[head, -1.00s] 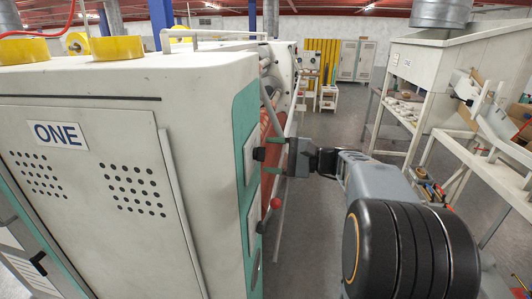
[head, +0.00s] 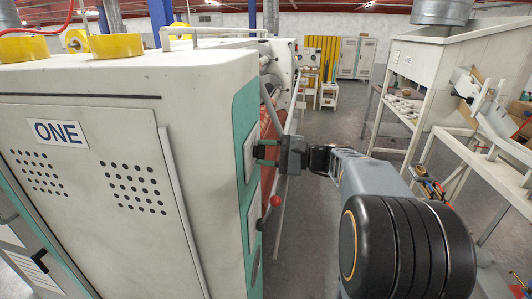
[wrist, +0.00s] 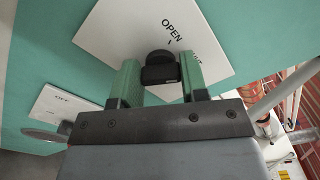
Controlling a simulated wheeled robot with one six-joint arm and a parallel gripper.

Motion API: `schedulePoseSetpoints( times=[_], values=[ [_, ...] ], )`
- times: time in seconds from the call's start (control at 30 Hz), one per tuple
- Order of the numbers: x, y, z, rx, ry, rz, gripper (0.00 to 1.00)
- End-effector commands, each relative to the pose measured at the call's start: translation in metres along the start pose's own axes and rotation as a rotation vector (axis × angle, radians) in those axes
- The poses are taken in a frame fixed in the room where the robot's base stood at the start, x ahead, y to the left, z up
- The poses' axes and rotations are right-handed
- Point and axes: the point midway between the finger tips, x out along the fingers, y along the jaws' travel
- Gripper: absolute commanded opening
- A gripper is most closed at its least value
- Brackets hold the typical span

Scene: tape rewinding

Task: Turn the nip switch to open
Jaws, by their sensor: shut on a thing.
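The nip switch (wrist: 160,68) is a black knob on a white label plate (wrist: 110,32) on the machine's teal side panel. The plate reads OPEN above the knob, with a small tick mark beside the word. A second word is partly hidden behind the knob and the right finger. My gripper (wrist: 161,80) has its two green fingers shut on the knob, one on each side. Which mark the knob points to, I cannot tell. In the head view my gripper (head: 262,152) reaches the side panel from the right, and the knob is hidden there.
Below the gripper, a red ball-ended lever (head: 275,201) sticks out from the machine.

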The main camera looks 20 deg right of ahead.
Motion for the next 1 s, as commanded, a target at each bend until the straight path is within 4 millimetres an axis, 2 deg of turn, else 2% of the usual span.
schedulePoseSetpoints(
  times=[0.1,0.47,1.0],
  values=[
    [-0.0001,0.0003,-0.0001,0.001,0.000,0.001,0.17],
    [-0.0001,0.0054,-0.0028,-0.090,0.000,0.001,0.17],
    [-0.0001,0.0101,-0.0050,-0.572,0.000,0.001,0.17]
  ],
)
